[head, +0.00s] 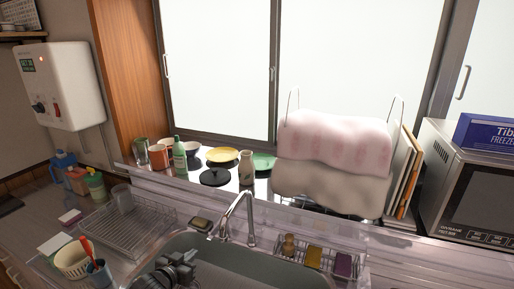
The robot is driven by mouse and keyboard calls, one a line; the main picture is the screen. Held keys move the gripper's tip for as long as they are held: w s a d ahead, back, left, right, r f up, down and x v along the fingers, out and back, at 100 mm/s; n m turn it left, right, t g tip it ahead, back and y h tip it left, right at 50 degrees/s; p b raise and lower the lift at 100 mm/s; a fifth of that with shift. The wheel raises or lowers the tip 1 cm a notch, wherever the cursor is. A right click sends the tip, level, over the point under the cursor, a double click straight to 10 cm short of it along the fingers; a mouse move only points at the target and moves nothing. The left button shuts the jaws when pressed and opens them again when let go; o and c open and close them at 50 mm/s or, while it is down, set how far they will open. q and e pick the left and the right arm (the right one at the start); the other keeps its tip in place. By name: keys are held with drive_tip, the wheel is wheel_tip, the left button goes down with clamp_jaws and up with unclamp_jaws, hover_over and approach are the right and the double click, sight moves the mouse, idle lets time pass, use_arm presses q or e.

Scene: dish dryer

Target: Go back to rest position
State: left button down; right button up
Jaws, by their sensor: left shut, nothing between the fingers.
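My left gripper (182,264) is at the bottom of the head view, over the left part of the sink (240,258). It is shut and holds nothing. It is apart from the dish rack (125,238), which stands to its left on the counter. The arm behind it is mostly cut off by the picture's lower edge. My right gripper is not in view.
A faucet (250,215) rises behind the sink. A sponge rack (322,258) is at right, and a cup with brushes (98,272) at left. Plates, cups and bottles line the sill. A towel-draped rack (335,145) and a microwave (478,190) stand at right.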

use_arm(q)
drive_tip(key=s+f+g+y, duration=0.1)
drive_tip(key=s+f+g, duration=0.2)
drive_tip(key=s, duration=1)
drive_tip(key=s+d+f+n+g+y, duration=0.15)
drive_tip(key=s+g, duration=0.25)
drive_tip(key=s, duration=0.8)
drive_tip(key=s+a+f+g+y, duration=0.1)
drive_tip(key=s+f+g, duration=0.25)
drive_tip(key=s, duration=0.95)
wheel_tip(320, 180, down, 28)
drive_tip(key=b, duration=0.2)
drive_tip(key=s+a+f+g+b, duration=0.1)
drive_tip(key=s+a+f+g, duration=0.1)
drive_tip(key=s+f, duration=1.4)
drive_tip(key=shift+s+a+f+m, duration=0.2)
drive_tip(key=shift+s+f+m, duration=0.15)
drive_tip(key=shift+s, duration=0.3)
